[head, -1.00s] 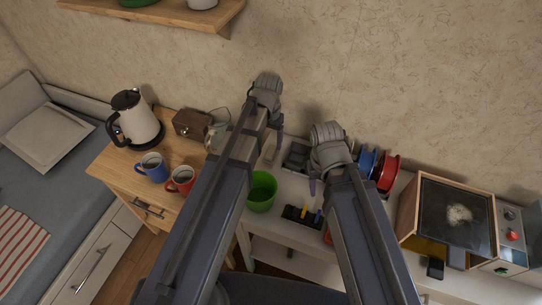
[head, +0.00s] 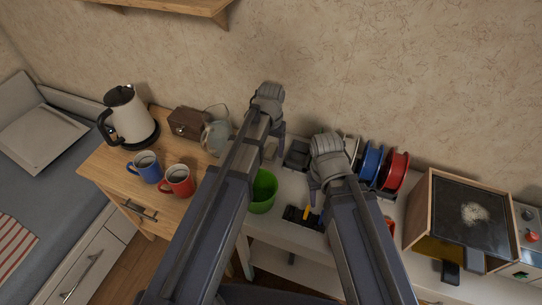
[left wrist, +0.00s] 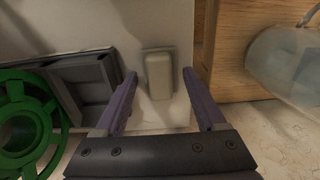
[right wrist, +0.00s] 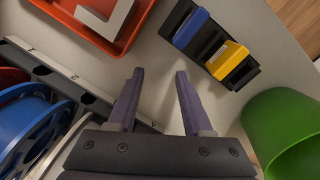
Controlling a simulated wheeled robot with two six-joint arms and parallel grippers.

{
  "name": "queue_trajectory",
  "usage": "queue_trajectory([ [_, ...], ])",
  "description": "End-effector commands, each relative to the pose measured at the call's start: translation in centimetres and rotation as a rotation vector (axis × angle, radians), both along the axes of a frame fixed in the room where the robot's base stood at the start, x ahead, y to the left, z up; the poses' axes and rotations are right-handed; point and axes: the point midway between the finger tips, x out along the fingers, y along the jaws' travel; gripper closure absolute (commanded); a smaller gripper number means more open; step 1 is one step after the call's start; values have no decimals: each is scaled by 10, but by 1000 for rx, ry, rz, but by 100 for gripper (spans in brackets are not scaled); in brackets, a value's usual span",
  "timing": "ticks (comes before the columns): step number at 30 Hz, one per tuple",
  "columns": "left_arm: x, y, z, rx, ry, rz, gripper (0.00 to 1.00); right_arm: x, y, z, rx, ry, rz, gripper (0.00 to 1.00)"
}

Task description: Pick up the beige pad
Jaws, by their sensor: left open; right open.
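The beige pad (head: 270,151) lies on the light worktop, partly hidden in the head view. The left wrist view shows it (left wrist: 158,88) as a small rounded block. My left gripper (left wrist: 160,73) is open and empty, with a purple finger on either side of the pad in the picture; I cannot tell its height above it. My right gripper (right wrist: 160,72) is open and empty above the worktop, between the red tray and the green cup.
A dark grey holder (left wrist: 88,80) and a green spool (left wrist: 22,130) stand left of the pad in the left wrist view. A glass jug (left wrist: 285,60) stands on the wooden cabinet to its right. A green cup (right wrist: 285,130), red tray (right wrist: 110,25) and yellow block (right wrist: 230,62) surround my right gripper.

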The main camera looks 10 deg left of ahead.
Motion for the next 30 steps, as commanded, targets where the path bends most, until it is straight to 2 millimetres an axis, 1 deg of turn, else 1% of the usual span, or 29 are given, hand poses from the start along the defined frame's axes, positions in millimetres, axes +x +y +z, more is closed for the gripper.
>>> queue_trajectory([
  [3, 0, 0, 1, 0, 0, 0, 28, 0, 0, 1, 0, 0, 0, 50],
  [22, 0, 0, 1, 0, 0, 0, 98, 0, 0, 1, 0, 0, 0, 50],
  [23, 0, 0, 1, 0, 0, 0, 100, 0, 0, 1, 0, 0, 0, 50],
  [30, 0, 0, 1, 0, 0, 0, 100, 0, 0, 1, 0, 0, 0, 50],
])
